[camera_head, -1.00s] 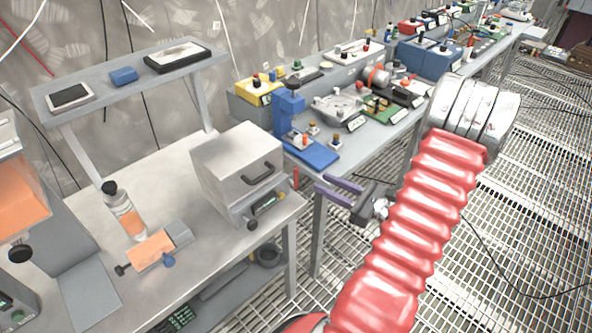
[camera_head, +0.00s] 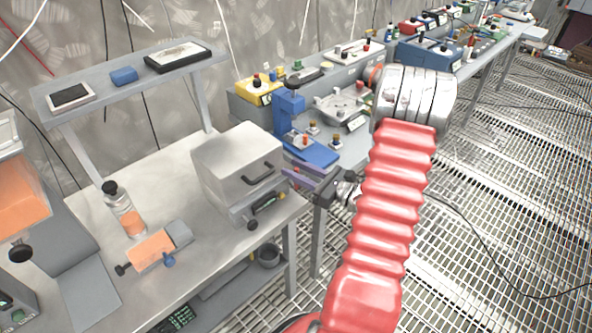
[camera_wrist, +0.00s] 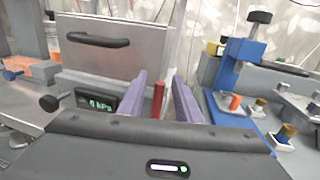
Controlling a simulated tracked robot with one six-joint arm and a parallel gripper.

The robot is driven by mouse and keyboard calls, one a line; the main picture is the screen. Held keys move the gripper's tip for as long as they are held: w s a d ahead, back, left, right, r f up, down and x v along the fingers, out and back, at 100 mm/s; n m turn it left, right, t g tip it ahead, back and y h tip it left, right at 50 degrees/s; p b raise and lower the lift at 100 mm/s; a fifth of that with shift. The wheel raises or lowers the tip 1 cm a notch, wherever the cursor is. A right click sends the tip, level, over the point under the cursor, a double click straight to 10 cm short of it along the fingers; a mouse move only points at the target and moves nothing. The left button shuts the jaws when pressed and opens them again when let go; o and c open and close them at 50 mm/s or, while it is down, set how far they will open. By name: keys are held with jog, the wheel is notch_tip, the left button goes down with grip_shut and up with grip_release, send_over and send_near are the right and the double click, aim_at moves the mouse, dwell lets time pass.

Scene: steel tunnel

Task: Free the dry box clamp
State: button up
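The dry box (camera_head: 235,160) is a grey metal box with a dark handle on its front, on the near bench. It also shows in the wrist view (camera_wrist: 125,62), with a lit display reading kPa and a black knob below. A red upright bar (camera_wrist: 158,100), which looks like the clamp lever, stands at the box's right side. My gripper (camera_wrist: 160,86) is open, with its purple fingers on either side of the red bar and a gap visible to each. I cannot tell how deep the bar sits between them. In the head view the fingers are partly hidden beside the box.
A blue press-like stand (camera_head: 290,112) with small coloured knobs is close to the right of my gripper. A bottle (camera_head: 122,210) and an orange-grey block (camera_head: 152,250) are on the near bench (camera_head: 185,285). A shelf (camera_head: 130,75) stands behind. Grated floor (camera_head: 480,240) is open at right.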

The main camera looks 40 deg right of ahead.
jog(key=shift+c, duration=0.7)
grip_shut()
